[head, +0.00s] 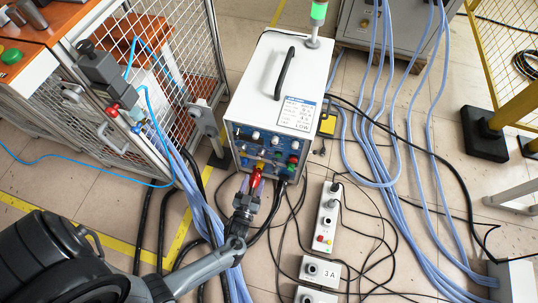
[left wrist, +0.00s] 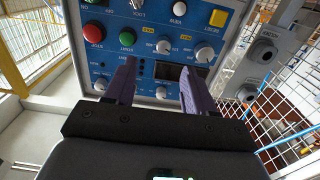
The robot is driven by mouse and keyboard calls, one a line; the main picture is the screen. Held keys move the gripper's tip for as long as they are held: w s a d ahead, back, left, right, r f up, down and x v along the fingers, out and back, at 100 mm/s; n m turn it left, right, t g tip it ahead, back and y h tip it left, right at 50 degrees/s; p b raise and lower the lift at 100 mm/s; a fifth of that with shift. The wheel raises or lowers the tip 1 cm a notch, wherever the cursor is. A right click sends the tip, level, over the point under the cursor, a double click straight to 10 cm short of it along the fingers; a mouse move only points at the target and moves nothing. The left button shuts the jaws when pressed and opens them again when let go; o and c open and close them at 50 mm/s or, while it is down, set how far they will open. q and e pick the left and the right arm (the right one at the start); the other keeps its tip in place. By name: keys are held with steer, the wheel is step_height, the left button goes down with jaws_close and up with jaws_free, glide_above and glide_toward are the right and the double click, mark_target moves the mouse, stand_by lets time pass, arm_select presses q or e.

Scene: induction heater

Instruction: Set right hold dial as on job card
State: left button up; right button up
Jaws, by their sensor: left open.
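The white induction heater (head: 262,75) stands in the middle of the head view, its blue control panel (head: 240,146) facing my left arm. The job card (head: 298,113) lies on its top; only "LOW" is readable. My left gripper (head: 250,184) is close in front of the panel, open and empty. In the left wrist view its two purple fingers (left wrist: 158,72) straddle a dark display (left wrist: 168,71) and a small knob (left wrist: 161,92). Larger white dials (left wrist: 205,52) and (left wrist: 164,46) sit past the fingertips. I cannot tell which is the right hold dial. My right gripper is not in view.
Red (left wrist: 93,33), green (left wrist: 127,37) and yellow (left wrist: 218,18) buttons sit near the dials. A mesh cage (head: 170,55) stands left of the heater. Blue hoses (head: 380,110) and black cables cross the floor. A white socket strip (head: 327,215) lies front right.

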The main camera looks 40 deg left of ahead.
mark_target(261, 155)
arm_select(q)
steer(key=b+x, duration=0.1)
steer(key=x, duration=0.2)
steer(key=b+x, duration=0.2)
steer(key=x, duration=0.2)
steer(key=b+x, duration=0.1)
steer(key=x, duration=0.2)
steer(key=shift+w+a+r+b, duration=0.2)
steer(key=shift+a+r+b, duration=0.15)
steer(key=shift+a, duration=0.1)
steer(key=shift+w+a+r, duration=0.1)
steer(key=shift+w+a, duration=0.15)
steer(key=shift+w, duration=0.1)
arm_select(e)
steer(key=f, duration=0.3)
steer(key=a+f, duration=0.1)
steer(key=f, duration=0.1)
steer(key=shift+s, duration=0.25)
arm_select(q)
steer(key=shift+d, duration=0.1)
steer(key=shift+c, duration=0.2)
jaws_close()
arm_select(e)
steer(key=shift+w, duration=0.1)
